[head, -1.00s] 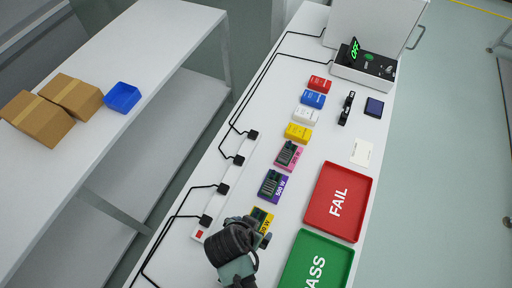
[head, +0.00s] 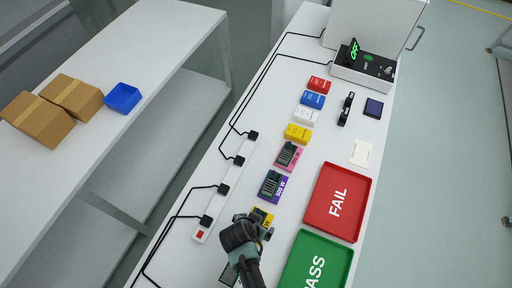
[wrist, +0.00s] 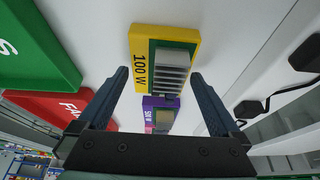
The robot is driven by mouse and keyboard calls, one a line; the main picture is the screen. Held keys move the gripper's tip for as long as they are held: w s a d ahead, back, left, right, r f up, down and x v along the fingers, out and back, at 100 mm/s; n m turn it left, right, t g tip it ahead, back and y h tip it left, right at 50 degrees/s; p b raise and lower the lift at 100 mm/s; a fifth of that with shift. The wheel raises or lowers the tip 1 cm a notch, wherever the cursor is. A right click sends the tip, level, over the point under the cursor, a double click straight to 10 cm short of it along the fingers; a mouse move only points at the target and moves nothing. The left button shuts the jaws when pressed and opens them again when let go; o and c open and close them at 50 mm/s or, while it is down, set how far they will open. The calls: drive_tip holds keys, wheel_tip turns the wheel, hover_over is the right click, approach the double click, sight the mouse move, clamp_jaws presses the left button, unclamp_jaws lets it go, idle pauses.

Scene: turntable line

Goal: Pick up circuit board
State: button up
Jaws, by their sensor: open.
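Several circuit boards sit on coloured blocks in a row on the white table: on pink (head: 288,156), on purple (head: 272,185), and on yellow (head: 262,217), partly hidden by my gripper (head: 256,227). In the wrist view the yellow block (wrist: 138,42) is marked 100 W, and its green circuit board with a grey finned part (wrist: 172,66) appears between my open fingers (wrist: 160,76). The fingers hold nothing; I cannot tell their exact height above it. The purple block (wrist: 151,103) shows beyond.
A red FAIL tray (head: 361,207) and a green PASS tray (head: 345,250) lie to the right. A white power strip (head: 201,237) with black plugs and cables runs to the left. Small red, blue, white and yellow boxes (head: 297,132) stand farther back.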

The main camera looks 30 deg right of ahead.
drive_tip(key=c, duration=1.3)
drive_tip(key=shift+r, duration=0.1)
wheel_tip(320, 180, up, 10)
drive_tip(key=shift+f, duration=0.1)
drive_tip(key=w+a+r+n+y, duration=0.1)
drive_tip(key=a+r+n, duration=0.1)
drive_tip(key=a+n, duration=0.1)
drive_tip(key=w+a+r+n+t+y+b, duration=0.1)
drive_tip(key=a+r+n, duration=0.1)
drive_tip(key=a+n, duration=0.2)
drive_tip(key=w+a+r+n+t+y+b, duration=0.1)
drive_tip(key=a+r+n, duration=0.1)
drive_tip(key=a+n, duration=0.2)
drive_tip(key=shift+w+a+y, duration=0.1)
drive_tip(key=shift+w+y, duration=0.1)
drive_tip(key=shift+y, duration=0.1)
